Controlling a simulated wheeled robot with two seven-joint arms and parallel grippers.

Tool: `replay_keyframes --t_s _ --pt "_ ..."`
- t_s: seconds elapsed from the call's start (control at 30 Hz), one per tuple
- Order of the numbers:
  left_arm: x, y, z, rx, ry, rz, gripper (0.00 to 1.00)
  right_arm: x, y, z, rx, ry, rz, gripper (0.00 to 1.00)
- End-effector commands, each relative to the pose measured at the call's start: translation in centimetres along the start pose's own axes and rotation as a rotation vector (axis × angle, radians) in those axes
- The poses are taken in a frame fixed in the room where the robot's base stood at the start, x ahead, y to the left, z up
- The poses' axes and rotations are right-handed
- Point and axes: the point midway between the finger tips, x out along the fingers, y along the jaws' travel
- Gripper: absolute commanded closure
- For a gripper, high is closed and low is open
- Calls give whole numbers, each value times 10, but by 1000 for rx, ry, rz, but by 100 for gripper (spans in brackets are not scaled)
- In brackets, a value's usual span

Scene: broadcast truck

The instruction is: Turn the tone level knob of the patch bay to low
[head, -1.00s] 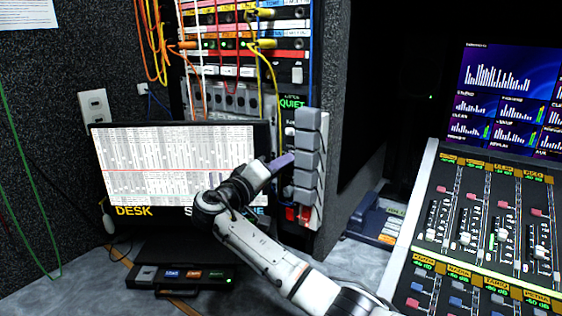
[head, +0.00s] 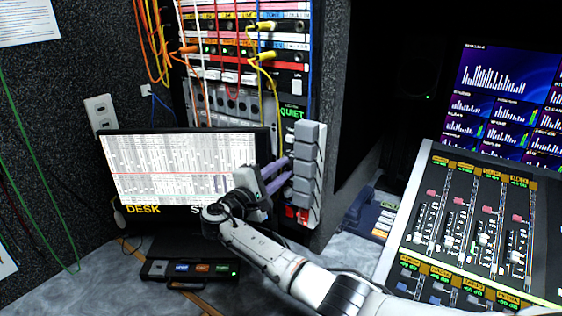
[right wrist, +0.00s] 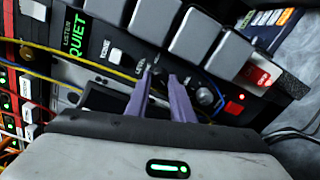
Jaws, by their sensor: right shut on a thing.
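The patch bay (head: 199,93) stands at the back, with rows of jacks and coloured cables. A dark panel with a green QUIET display (head: 292,113) is at its lower right; the display also shows in the right wrist view (right wrist: 76,35). My right gripper (head: 287,168) is at this panel, its purple fingers pointing into it. In the right wrist view, its fingertips (right wrist: 162,76) are shut on a small dark knob (right wrist: 158,71), mostly hidden between them. A white button (right wrist: 114,54) is left of the fingertips. The knob's setting is not readable. My left gripper is out of view.
Large grey blocks (head: 304,162) stick out beside the gripper. A second round knob (right wrist: 205,96) is right of the fingers. Yellow cables (right wrist: 105,68) pass close by. A monitor (head: 180,170) stands left, a mixing console (head: 470,220) right.

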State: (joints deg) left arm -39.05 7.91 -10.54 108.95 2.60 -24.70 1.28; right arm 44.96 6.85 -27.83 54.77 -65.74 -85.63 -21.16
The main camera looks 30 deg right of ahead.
Motion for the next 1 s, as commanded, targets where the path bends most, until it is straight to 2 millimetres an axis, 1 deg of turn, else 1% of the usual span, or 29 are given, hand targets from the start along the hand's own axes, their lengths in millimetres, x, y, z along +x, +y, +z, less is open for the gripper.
replay_keyframes --t_s 0.03,0.2,0.33,0.5,0.73,1.0 --pt "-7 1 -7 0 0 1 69 -1 4 1 -48 1 0 100" --pt "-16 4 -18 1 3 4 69 -1 2 1 -196 1 0 100" --pt "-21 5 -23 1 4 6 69 -1 1 0 -296 1 0 100" --pt "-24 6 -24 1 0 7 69 -1 0 0 -396 1 0 100" --pt "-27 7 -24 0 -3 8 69 -1 -1 0 -478 1 0 100" --pt "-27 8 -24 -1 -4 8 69 -1 -2 0 -507 2 0 100"
